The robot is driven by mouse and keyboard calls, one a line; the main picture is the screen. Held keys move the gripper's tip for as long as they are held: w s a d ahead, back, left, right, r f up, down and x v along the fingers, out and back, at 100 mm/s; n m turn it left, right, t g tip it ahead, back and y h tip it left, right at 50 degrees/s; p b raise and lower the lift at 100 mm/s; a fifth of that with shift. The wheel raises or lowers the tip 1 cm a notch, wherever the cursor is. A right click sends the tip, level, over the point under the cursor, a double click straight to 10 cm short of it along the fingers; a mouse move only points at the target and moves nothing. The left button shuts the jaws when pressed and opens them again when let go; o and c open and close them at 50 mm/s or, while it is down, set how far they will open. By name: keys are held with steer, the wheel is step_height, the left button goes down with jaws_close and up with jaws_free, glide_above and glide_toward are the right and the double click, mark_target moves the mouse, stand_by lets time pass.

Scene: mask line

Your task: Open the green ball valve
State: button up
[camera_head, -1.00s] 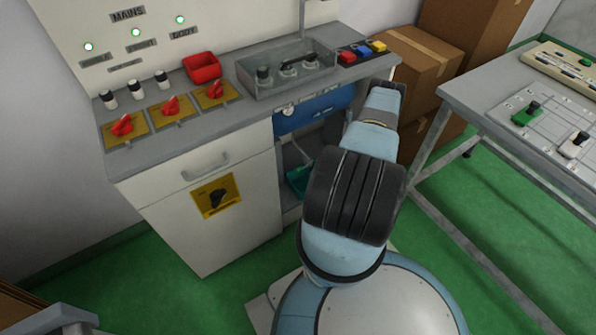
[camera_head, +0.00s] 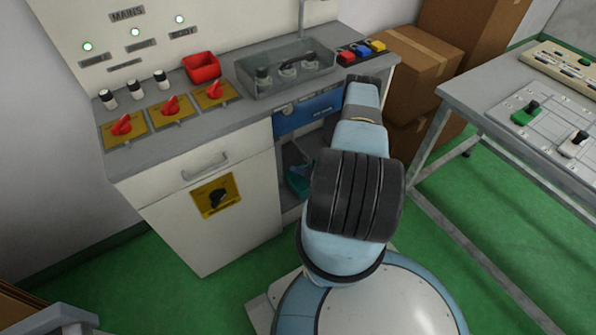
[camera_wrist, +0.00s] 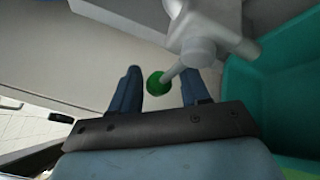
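In the wrist view the ball valve (camera_wrist: 203,38) is a grey fitting with pipe ends. Its short grey lever points down and left to a round green knob (camera_wrist: 158,83). My gripper (camera_wrist: 161,78) has its two dark blue fingers apart, with the knob showing in the gap between them. I see no finger touching the knob, and depth is hard to judge. In the head view my arm bends toward the open compartment under the sink; the gripper and valve cannot be made out there.
A teal bin (camera_wrist: 290,90) stands close on the right in the wrist view. The white cabinet (camera_head: 235,225) and countertop (camera_head: 205,125) with red switches surround the opening. A grey table (camera_head: 465,100) is at right, with cardboard boxes (camera_head: 415,58) behind.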

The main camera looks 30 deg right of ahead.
jaws_close()
stand_by(0.3)
